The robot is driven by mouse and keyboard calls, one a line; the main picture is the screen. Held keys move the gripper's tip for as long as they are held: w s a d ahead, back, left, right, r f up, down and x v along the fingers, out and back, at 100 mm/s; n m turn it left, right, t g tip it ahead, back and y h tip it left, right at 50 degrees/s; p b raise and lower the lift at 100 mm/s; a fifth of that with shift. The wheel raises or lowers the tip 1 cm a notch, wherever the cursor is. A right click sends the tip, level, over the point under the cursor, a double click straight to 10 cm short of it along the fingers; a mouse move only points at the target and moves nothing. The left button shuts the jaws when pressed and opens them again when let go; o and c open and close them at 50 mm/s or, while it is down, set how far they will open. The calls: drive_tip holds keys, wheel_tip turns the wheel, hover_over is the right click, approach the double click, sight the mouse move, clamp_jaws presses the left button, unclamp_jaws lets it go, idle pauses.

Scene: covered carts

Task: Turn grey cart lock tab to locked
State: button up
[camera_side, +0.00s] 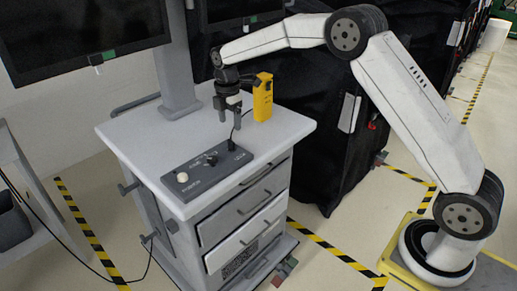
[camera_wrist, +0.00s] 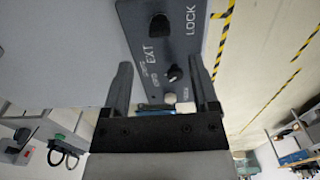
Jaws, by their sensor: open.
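The grey cart (camera_side: 120,135) has a dark grey panel (camera_side: 200,183) on its top. By the panel's LOCK lettering is a small dark tab or knob (camera_side: 231,145); it also shows in the wrist view (camera_wrist: 160,25). Its exact turn position is too small to tell. A middle black knob (camera_side: 211,160) sits near the EXT lettering, and a white knob (camera_side: 182,177) is at the near-left end. My gripper (camera_side: 230,118) is open and empty, pointing down above the cart top near the LOCK end. In the wrist view its fingers (camera_wrist: 160,65) frame the panel without touching it.
A yellow device (camera_side: 263,97) with a cable stands on the cart top, close to the right of my gripper. A monitor post (camera_side: 176,60) rises at the back. Black covered carts (camera_side: 335,100) stand behind.

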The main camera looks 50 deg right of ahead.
sight(231, 141)
drive_tip(key=shift+f, duration=0.1)
drive_tip(key=shift+f, duration=3.8)
clamp_jaws()
